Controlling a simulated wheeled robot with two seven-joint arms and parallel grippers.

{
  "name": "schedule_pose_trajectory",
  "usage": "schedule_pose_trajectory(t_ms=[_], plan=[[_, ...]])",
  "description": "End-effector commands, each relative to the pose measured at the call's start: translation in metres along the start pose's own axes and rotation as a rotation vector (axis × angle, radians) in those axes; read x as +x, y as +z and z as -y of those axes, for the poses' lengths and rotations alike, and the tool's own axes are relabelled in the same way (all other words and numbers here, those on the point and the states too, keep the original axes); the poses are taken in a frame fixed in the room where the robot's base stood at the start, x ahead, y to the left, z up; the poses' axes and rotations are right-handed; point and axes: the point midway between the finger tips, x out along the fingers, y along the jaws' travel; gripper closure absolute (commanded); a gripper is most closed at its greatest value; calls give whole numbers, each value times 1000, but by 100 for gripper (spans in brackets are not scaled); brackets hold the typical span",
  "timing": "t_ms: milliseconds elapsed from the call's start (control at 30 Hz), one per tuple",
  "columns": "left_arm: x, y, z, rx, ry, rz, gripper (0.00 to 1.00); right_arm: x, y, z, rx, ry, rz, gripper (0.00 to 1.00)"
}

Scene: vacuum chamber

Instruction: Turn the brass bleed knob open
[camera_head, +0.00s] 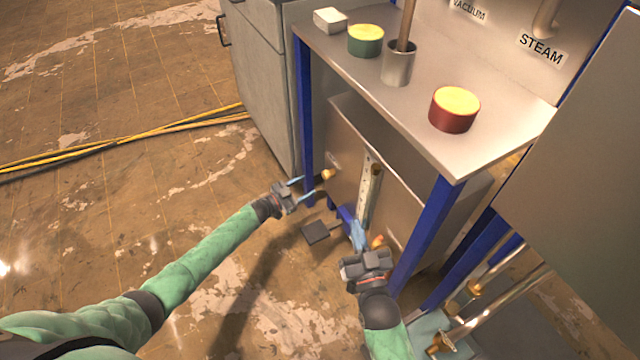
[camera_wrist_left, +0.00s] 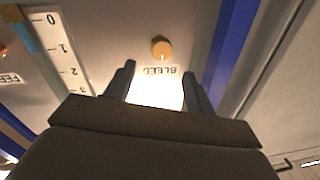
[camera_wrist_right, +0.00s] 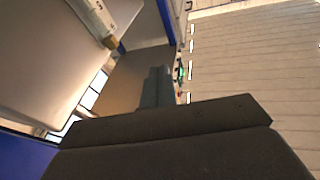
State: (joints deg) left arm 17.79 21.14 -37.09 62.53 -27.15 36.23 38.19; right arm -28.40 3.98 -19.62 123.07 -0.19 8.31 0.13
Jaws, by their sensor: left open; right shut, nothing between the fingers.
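The brass bleed knob (camera_head: 328,174) is a small round knob on the front of the metal cabinet. In the left wrist view the knob (camera_wrist_left: 161,49) sits by an upside-down BLEED label (camera_wrist_left: 160,71). My left gripper (camera_head: 309,187) is open and points at the knob. In the left wrist view its fingers (camera_wrist_left: 156,85) are apart, with the knob beyond their tips, not between them. My right gripper (camera_head: 358,236) is shut and empty, in front of the lower cabinet near a second brass knob (camera_head: 377,242); its fingers (camera_wrist_right: 156,82) also show in the right wrist view.
A white numbered scale (camera_head: 369,192) runs up the cabinet between the two knobs. Blue frame legs (camera_head: 424,232) flank the cabinet. The shelf above (camera_head: 385,97) holds a red pot (camera_head: 454,109), a green pot (camera_head: 365,40) and a metal cup (camera_head: 398,66). A dark pedal (camera_head: 316,232) is low in front.

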Motion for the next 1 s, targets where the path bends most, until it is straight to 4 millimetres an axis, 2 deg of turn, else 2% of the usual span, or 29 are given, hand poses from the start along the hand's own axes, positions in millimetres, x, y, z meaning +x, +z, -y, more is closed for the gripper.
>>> schedule_pose_trajectory(t_ms=[133, 267, 700, 1000], plan=[[0, 4, 5, 4, 26, -11, 45, 0, -2, 1, -1, -3, -35, 100], [8, 4, 4, 3, 28, -12, 45, 2, -14, 1, -4, -5, -72, 100], [58, 4, 3, 3, 26, -11, 45, 9, -85, 6, -25, -19, -302, 100], [74, 3, 2, 3, 27, -11, 45, 8, -112, 8, -31, -25, -390, 100]])
